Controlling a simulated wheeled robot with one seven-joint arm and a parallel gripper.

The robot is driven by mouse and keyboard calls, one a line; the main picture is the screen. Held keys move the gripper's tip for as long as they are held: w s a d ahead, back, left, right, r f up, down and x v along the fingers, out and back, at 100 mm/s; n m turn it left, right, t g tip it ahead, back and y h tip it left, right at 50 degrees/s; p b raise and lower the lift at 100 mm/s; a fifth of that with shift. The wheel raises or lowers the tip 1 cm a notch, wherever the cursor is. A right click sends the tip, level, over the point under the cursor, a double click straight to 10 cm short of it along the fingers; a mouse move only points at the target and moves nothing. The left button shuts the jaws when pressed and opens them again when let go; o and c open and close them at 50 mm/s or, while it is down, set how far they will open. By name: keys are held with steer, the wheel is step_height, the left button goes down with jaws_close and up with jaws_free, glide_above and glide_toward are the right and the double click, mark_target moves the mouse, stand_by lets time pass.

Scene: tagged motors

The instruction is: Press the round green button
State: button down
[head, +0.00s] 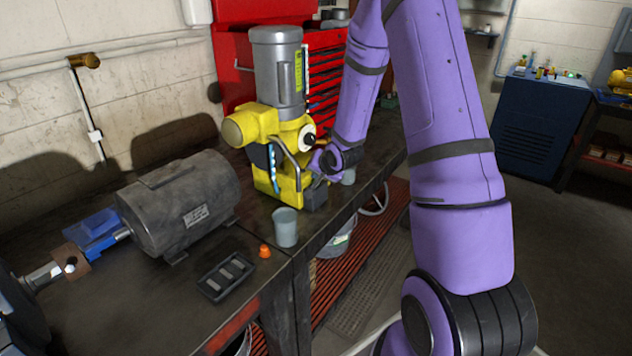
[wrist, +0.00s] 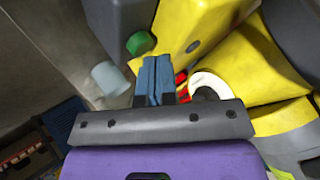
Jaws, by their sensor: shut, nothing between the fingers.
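The round green button (wrist: 140,43) shows in the wrist view, up and slightly left of my gripper's fingertips. It sits at the end of a dark grey part (wrist: 118,18) beside the yellow machine (wrist: 235,55). My gripper (wrist: 157,62) is shut and empty, its blue-grey fingers together. The tips are close to the button, but I cannot tell the gap. In the head view the yellow machine (head: 258,130) with a grey motor on top stands on the bench, and my wrist is at its right side. The button cannot be made out there.
A grey cup (head: 285,227) stands on the bench, with an orange cap (head: 265,251) and a black tray (head: 226,276) nearby. A large dark motor (head: 185,205) lies left. A red tool chest (head: 325,70) stands behind the machine.

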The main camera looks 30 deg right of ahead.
steer(key=shift+s+a+f, duration=0.1)
steer(key=shift+s+f, duration=0.05)
steer(key=shift+f, duration=0.3)
stand_by(0.4)
steer(key=shift+r, duration=0.1)
steer(key=shift+w+r, duration=0.2)
steer(key=shift+r, duration=0.65)
steer(key=shift+r, duration=0.1)
steer(key=shift+r, duration=2.95)
